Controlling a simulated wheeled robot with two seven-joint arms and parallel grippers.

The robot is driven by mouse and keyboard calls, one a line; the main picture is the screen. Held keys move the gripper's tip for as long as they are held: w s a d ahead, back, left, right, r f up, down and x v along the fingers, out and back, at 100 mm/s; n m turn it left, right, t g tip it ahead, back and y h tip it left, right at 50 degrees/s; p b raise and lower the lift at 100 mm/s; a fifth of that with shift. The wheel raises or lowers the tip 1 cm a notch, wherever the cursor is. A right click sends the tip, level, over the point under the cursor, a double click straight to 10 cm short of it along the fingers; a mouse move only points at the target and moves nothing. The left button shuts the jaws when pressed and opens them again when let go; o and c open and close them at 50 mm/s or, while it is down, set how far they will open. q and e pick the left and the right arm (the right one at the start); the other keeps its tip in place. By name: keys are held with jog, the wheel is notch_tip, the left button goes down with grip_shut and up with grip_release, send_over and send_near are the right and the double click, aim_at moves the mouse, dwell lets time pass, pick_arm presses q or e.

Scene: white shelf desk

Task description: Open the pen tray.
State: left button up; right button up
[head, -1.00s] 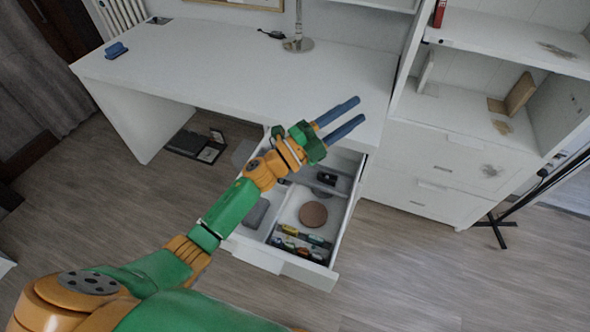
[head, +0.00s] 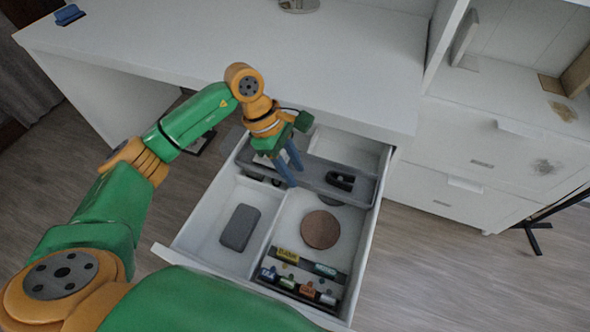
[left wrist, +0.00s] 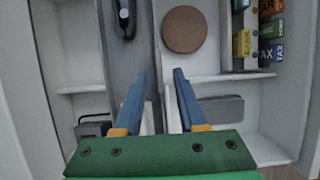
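The grey pen tray (head: 312,178) lies across the far part of the pulled-out white drawer (head: 190,212). A black stapler-like item (head: 341,181) lies in it. My left gripper (head: 294,176) points down at the tray's near long edge, left of the stapler. In the left wrist view its two blue fingers (left wrist: 160,76) are apart. One finger is over the tray (left wrist: 122,68), the other beyond its edge. A pale strip shows between them; I cannot tell whether they touch it. My right gripper is not in view.
The drawer also holds a brown round disc (head: 320,229), a grey flat case (head: 240,227) and several coloured labelled boxes (head: 297,277). The white desktop (head: 200,45) overhangs behind the arm. A drawer cabinet (head: 480,160) stands to the right.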

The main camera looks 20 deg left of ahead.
pick_arm(q)
jog(key=shift+d+f, duration=0.25)
jog(key=shift+f, duration=0.3)
jog(key=shift+c, duration=0.2)
grip_shut()
dwell(0.9)
